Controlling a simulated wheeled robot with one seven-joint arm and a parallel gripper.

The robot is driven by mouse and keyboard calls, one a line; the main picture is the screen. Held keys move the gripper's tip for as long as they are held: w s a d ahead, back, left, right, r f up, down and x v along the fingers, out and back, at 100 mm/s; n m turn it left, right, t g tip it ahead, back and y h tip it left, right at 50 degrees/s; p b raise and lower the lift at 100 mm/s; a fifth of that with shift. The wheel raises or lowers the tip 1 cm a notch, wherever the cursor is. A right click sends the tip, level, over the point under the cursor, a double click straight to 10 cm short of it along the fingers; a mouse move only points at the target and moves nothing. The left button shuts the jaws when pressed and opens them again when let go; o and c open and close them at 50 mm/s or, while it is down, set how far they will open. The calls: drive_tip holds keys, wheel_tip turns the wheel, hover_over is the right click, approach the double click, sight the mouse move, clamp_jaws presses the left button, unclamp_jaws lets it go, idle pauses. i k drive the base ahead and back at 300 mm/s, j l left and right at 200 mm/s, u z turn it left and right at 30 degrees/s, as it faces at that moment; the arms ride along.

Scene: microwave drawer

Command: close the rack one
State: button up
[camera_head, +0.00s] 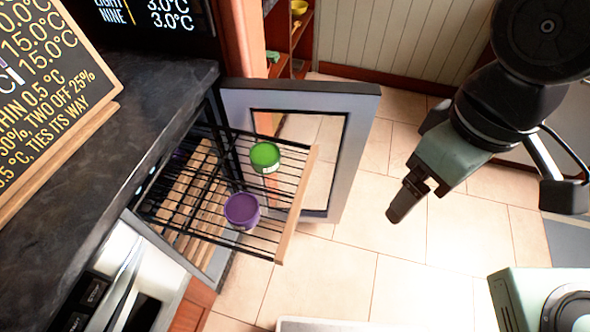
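A black wire rack (270,226) with a light wooden front strip (299,205) is pulled out of a cabinet under the dark counter. A green-lidded tub (265,156) and a purple-lidded tub (241,210) sit on it. The cabinet's glass-panelled door (358,140) stands swung open behind the rack. More slatted shelving shows deeper inside, and its back is hidden in shadow. My gripper (399,208) hangs to the right of the rack, apart from it, above the tiled floor. Its fingers look close together, but I cannot tell whether they are shut.
A dark counter (150,105) runs along the left with a price board (50,80) on it. A steel appliance (125,285) is below it at the lower left. Open tiled floor (345,270) lies between the rack and my arm. A wooden shelf (290,45) stands at the back.

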sight(279, 257)
drive_tip(key=l+u, duration=0.2)
drive_tip(key=u, duration=0.15)
drive_tip(key=l+u, duration=0.2)
drive_tip(key=u, duration=0.2)
drive_tip(key=k+l+u, duration=0.1)
drive_tip(key=u, duration=0.25)
drive_tip(key=k+l, duration=0.05)
drive_tip(key=l, duration=0.05)
